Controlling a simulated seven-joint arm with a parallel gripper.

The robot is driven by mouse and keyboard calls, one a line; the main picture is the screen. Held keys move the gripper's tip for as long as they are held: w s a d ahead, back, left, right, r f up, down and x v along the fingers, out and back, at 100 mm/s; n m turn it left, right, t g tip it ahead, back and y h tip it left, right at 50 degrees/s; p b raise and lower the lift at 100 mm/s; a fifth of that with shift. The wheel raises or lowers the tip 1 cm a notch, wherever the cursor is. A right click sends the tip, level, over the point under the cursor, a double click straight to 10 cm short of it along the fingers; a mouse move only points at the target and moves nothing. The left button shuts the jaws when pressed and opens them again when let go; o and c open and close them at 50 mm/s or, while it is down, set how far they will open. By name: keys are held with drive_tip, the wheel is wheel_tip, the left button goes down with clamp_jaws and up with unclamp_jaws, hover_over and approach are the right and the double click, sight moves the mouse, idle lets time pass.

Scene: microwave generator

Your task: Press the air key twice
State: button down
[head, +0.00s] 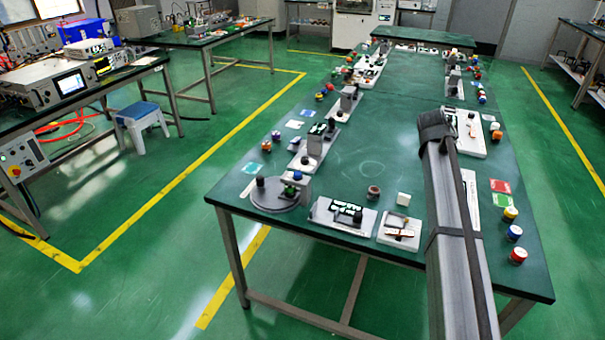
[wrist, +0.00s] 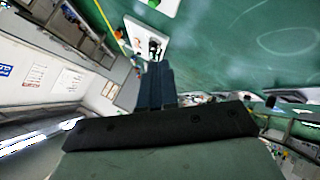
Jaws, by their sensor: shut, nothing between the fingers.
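My gripper (wrist: 156,72) shows in the wrist view as dark fingers held together, with nothing between them. In that view its tips lie just below a white board with a black part (wrist: 145,36) on the green table; I cannot tell whether they touch it. In the head view my arm reaches over the right side of the table, and the fingers cannot be made out. A grey instrument with a lit screen (head: 45,85) stands on the left bench. No key marked air can be read in either view, so I cannot tell which it is.
The green table (head: 375,150) holds small devices along both sides, with its middle mostly clear. A round grey base (head: 270,204) and small boards line its front edge. Several coloured knobs, including a red one (head: 518,256), stand at the right. A stool (head: 140,117) is by the left bench.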

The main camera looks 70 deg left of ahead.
drive_tip(key=s+a, duration=0.6)
drive_tip(key=s, duration=0.5)
drive_tip(key=s+a, duration=0.5)
drive_tip(key=s, duration=0.6)
wheel_tip(320, 180, up, 2)
drive_tip(key=g, duration=0.1)
hover_over(295, 174)
drive_tip(key=shift+r, duration=0.15)
drive_tip(key=shift+f, duration=0.2)
drive_tip(key=shift+f, duration=4.25)
drive_tip(key=shift+f, duration=0.15)
drive_tip(key=shift+f, duration=0.25)
